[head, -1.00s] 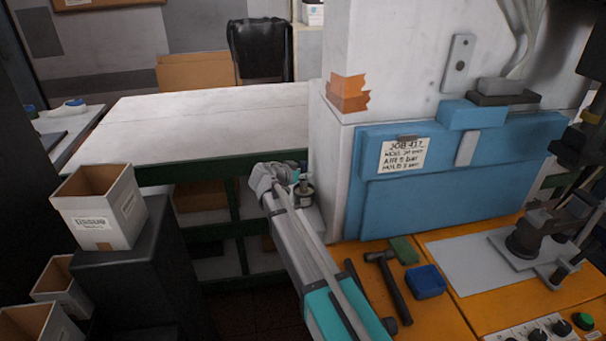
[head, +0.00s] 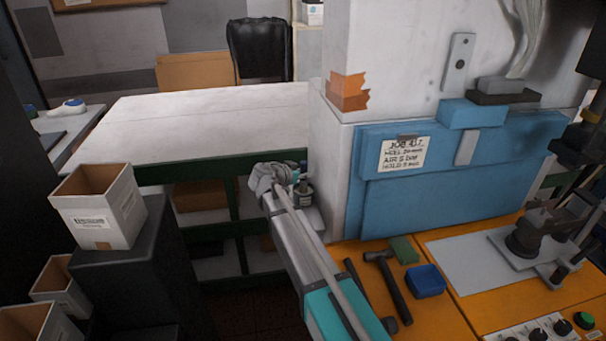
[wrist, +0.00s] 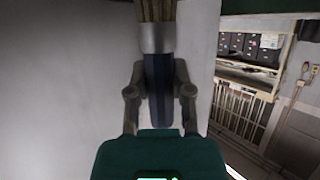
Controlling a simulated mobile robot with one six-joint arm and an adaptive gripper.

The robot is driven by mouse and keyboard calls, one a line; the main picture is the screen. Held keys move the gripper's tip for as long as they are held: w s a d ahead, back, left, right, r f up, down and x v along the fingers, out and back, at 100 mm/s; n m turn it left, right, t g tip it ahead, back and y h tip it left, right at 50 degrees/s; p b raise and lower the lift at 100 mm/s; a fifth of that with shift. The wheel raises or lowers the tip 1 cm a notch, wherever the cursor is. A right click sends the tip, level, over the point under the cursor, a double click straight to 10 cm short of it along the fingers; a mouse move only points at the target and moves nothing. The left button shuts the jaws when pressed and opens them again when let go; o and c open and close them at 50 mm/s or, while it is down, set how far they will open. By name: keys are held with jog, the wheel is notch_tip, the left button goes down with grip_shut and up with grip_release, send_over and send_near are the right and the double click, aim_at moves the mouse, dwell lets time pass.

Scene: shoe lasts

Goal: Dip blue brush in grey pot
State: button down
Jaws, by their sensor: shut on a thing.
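In the wrist view my gripper (wrist: 159,92) is shut on the brush (wrist: 156,75). Its dark blue handle sits between the two fingers, with a metal ferrule and tan bristles toward the top edge of the picture. The bristle ends are cut off by the frame. In the head view my arm reaches away to the middle and hides the brush and fingers.
A pale wall surface (wrist: 60,90) fills the left of the wrist view. A large white machine with a blue panel (head: 455,185) stands right of my arm. A hammer (head: 390,280) and blue box (head: 426,282) lie on the orange bench. A white table (head: 210,118) is behind.

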aim_at(303, 162)
jog(key=shift+f+b, duration=0.4)
dwell(1.7)
jog(key=shift+r, duration=0.2)
jog(key=shift+r+p, duration=3.35)
jog(key=shift+p, duration=0.2)
